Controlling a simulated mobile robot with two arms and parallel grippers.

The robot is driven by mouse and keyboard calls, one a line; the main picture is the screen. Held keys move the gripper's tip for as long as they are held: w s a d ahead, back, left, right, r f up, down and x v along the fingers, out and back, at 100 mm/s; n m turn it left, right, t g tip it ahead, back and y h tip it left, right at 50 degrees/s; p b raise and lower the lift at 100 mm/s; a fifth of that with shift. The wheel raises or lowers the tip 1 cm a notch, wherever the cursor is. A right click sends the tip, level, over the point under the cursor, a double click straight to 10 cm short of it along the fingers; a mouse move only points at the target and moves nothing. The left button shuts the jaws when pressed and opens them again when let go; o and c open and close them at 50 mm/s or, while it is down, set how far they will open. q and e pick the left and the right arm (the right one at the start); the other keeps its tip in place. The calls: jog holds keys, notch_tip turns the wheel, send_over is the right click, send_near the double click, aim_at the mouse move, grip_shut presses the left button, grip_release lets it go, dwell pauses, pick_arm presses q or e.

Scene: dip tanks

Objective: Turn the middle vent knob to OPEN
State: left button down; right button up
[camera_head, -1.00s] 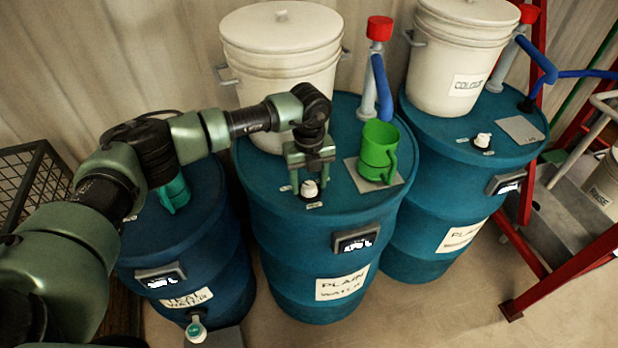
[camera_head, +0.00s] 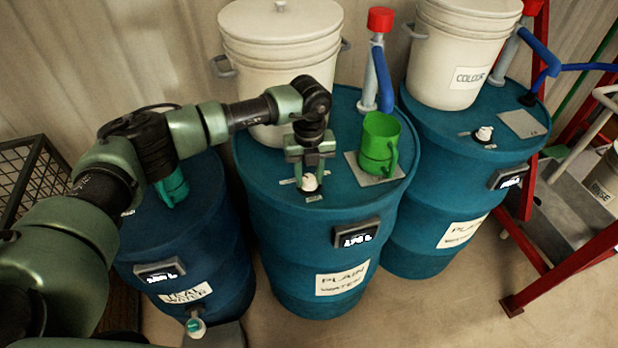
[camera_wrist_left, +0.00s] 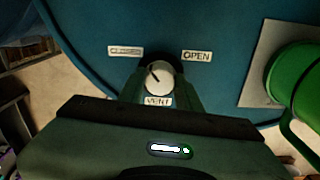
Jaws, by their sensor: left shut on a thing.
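The middle vent knob (camera_head: 309,182) is a small white knob on top of the middle blue drum (camera_head: 262,220). In the left wrist view the knob (camera_wrist_left: 158,76) has a dark pointer line slanting to the upper left, toward the CLOSED label (camera_wrist_left: 125,51). The OPEN label (camera_wrist_left: 197,56) is to the upper right and the VENT label (camera_wrist_left: 158,101) is just below. My left gripper (camera_head: 309,176) comes down from above and is shut on the knob, one finger at each side. My right gripper is not in view.
A green mug (camera_head: 380,146) stands on a grey plate right of the knob, near a pipe with a red cap (camera_head: 380,20). A white lidded bucket (camera_head: 282,50) stands behind. Similar drums are on both sides; the right one bears another white knob (camera_head: 484,133).

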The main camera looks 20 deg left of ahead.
aim_at(309, 178)
pick_arm(q)
jog(key=m+b, duration=0.8)
jog(key=b, duration=0.1)
jog(key=shift+w+f+m, duration=0.1)
jog(key=shift+f+m, duration=0.1)
jog(key=shift+m, duration=0.2)
jog(key=m+b, duration=0.3)
jog(key=shift+r+m, duration=0.1)
jog(key=shift+m, duration=0.2)
jog(key=m+b, duration=0.2)
jog(key=m, duration=0.2)
jog(key=shift+r+b, duration=0.15)
jog(key=shift+b, duration=0.15)
jog(key=shift+r+m, duration=0.1)
jog(key=shift+m, duration=0.2)
jog(key=c, duration=1)
grip_release()
jog(key=shift+o, duration=0.2)
notch_tip(309, 178, up, 8)
jog(key=shift+f+b, duration=0.15)
jog(key=shift+b, duration=0.75)
